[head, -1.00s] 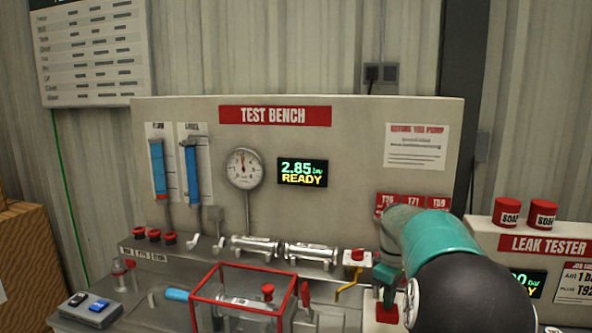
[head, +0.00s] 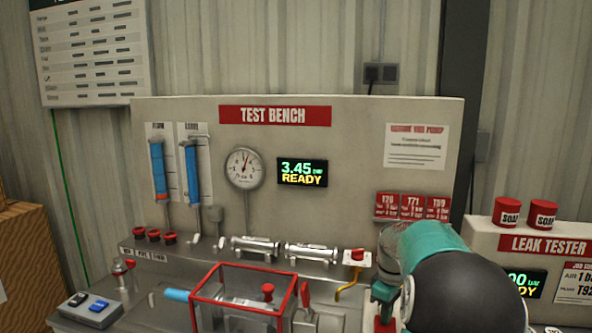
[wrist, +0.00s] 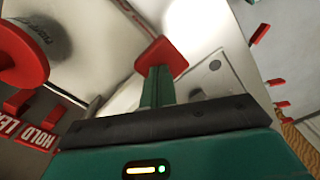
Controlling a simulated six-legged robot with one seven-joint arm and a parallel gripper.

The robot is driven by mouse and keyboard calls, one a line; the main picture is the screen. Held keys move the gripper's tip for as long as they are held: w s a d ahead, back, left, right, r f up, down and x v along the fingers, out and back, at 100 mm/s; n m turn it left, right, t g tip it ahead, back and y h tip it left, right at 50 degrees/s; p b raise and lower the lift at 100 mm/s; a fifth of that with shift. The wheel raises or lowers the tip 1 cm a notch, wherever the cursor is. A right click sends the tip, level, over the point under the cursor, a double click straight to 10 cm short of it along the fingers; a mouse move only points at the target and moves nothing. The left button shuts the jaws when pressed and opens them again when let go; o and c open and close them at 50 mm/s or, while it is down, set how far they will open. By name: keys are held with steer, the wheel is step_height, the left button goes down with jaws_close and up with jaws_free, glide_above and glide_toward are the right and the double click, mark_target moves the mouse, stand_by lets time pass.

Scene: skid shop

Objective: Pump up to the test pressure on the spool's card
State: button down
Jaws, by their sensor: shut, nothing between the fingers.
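The digital display (head: 302,172) on the test bench panel reads 3.45 bar, READY. The round gauge (head: 244,168) beside it has its needle near the top, leaning right. Three red cards (head: 412,206) hang at the panel's right, labelled what looks like T20, T71 and T59; their pressure figures are too small to read. My gripper (head: 384,312) is low at the bench's right, its green fingers with red tips pointing down. In the wrist view my gripper (wrist: 160,62) is shut and empty. The pump part beneath it is hidden or cannot be made out.
A red-framed clear box (head: 290,298) stands at the bench front. Two metal spools (head: 255,247) (head: 311,252) lie behind it. A yellow-handled valve (head: 350,284) is just left of my gripper. A red disc (wrist: 20,55) shows in the wrist view. The leak tester (head: 548,246) stands right.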

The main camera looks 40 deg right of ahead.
steer(key=shift+r, duration=2.95)
steer(key=shift+f, duration=2.6)
steer(key=shift+r, duration=2.6)
step_height(320, 180, up, 7)
